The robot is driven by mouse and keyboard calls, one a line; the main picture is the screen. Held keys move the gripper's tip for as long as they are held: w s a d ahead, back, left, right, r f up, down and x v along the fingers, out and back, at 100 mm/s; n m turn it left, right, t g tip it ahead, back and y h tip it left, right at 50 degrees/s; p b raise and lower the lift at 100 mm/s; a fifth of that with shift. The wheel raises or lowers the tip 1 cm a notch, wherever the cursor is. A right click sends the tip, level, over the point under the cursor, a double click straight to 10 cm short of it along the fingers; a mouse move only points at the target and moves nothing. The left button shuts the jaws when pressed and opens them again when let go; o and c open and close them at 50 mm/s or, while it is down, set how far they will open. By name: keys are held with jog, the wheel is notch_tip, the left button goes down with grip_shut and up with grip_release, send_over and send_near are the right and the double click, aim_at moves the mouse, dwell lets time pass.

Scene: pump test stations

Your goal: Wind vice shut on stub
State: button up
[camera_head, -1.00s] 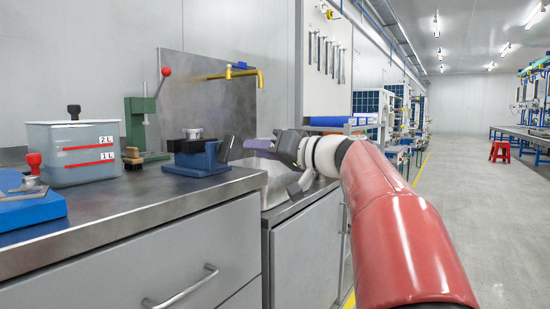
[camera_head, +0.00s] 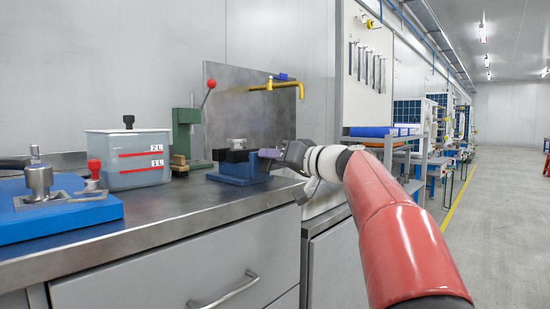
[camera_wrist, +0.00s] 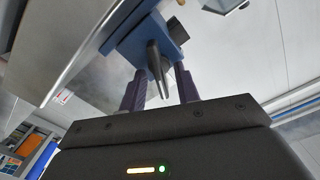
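The vice (camera_head: 238,168) is a blue block with black jaws on the steel bench, and a short grey stub (camera_head: 237,143) shows at its top. My gripper (camera_head: 268,153) is at the vice's right side, its purple fingers level with the jaws. In the wrist view the blue vice (camera_wrist: 145,38) is straight ahead. A dark, tapered vice handle (camera_wrist: 157,60) points back between my two fingers (camera_wrist: 160,78). The fingers stand apart, with gaps beside the handle, so the gripper is open. Whether the jaws touch the stub cannot be told.
A green press (camera_head: 187,132) with a red-knobbed lever and a clear tank (camera_head: 126,160) stand left of the vice. A blue fixture (camera_head: 60,212) lies at the near left. A yellow tap (camera_head: 275,85) hangs above the vice. The bench front (camera_head: 190,215) is clear.

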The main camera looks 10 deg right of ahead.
grip_shut()
jog(key=shift+m, duration=1.3)
grip_release()
jog(key=shift+d, duration=0.1)
jog(key=v, duration=0.7)
jog(key=shift+s+d+b, duration=0.2)
jog(key=shift+s+b, duration=0.1)
jog(key=shift+b, duration=0.05)
